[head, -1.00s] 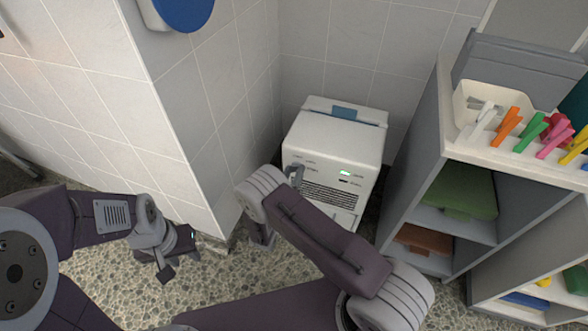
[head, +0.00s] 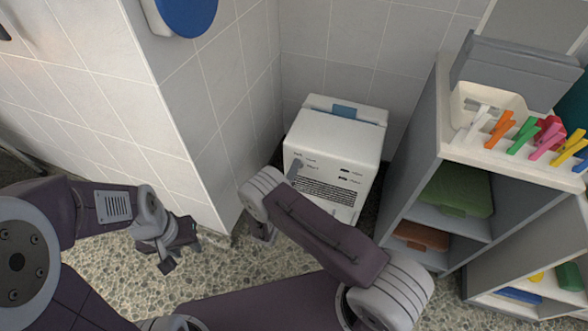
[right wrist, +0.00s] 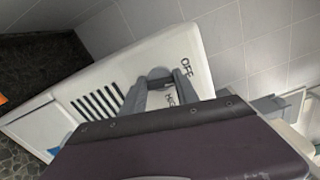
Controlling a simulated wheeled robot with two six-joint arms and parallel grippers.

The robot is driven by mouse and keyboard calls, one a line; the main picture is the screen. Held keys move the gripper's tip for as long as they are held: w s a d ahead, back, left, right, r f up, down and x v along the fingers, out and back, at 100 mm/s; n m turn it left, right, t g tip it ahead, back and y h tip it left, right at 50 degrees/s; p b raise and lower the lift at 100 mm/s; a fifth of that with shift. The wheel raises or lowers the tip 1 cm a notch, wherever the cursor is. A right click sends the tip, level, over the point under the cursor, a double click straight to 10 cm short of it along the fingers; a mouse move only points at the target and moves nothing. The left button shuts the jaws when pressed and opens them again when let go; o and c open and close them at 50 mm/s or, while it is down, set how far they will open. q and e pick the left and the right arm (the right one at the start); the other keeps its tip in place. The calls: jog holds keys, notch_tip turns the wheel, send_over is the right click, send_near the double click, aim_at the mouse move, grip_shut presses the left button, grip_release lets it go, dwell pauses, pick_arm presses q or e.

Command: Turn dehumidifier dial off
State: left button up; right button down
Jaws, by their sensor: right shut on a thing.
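The white dehumidifier (head: 335,140) stands on the floor in the corner, with printed labels and a dark vent grille on its front. Its dial (right wrist: 158,74) shows as a grey part between the fingers in the right wrist view. My right gripper (right wrist: 160,90) is shut on the dial, between an OFF label and another label, partly covered. The dial's pointer cannot be made out. In the head view my right forearm hides part of the front. The panel indicators (head: 345,172) look dark. My left gripper (head: 178,258) hangs over the floor at left, away from the dehumidifier; its jaw opening is unclear.
A tiled wall corner (head: 195,150) juts out on the left. Pebbled floor lies in front.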

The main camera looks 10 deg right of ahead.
jog(key=shift+f+n, duration=0.15)
jog(key=shift+n, duration=0.95)
jog(key=c, duration=0.9)
grip_release()
jog(key=p+v, duration=0.3)
jog(key=v, duration=0.6)
